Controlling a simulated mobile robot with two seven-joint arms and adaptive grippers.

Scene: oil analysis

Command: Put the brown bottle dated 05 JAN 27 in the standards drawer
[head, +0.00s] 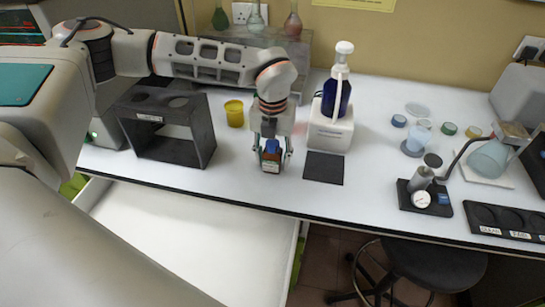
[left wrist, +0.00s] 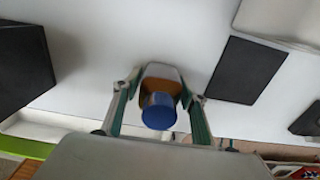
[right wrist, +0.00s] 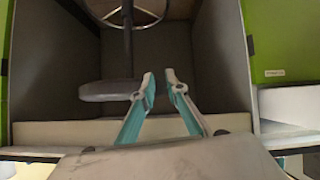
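The brown bottle (head: 271,161) has a blue cap and a pale label whose date is too small to read. It is upright near the bench's front edge. My left gripper (head: 272,152) comes down from above with a finger on each side of it. In the left wrist view the blue cap (left wrist: 158,110) sits between the fingers, which appear to touch the body. I cannot tell whether its base touches the bench. An open, empty-looking white drawer (head: 190,240) is below the bench at left; its name is not readable. My right gripper (right wrist: 160,84) is empty, fingertips slightly apart.
A dark open-fronted stand (head: 208,150) and a yellow cup (head: 234,113) are left of the bottle. A black mat (head: 323,168) and a white block with a blue bottle (head: 330,130) are right. A stool (head: 435,262) stands below the bench.

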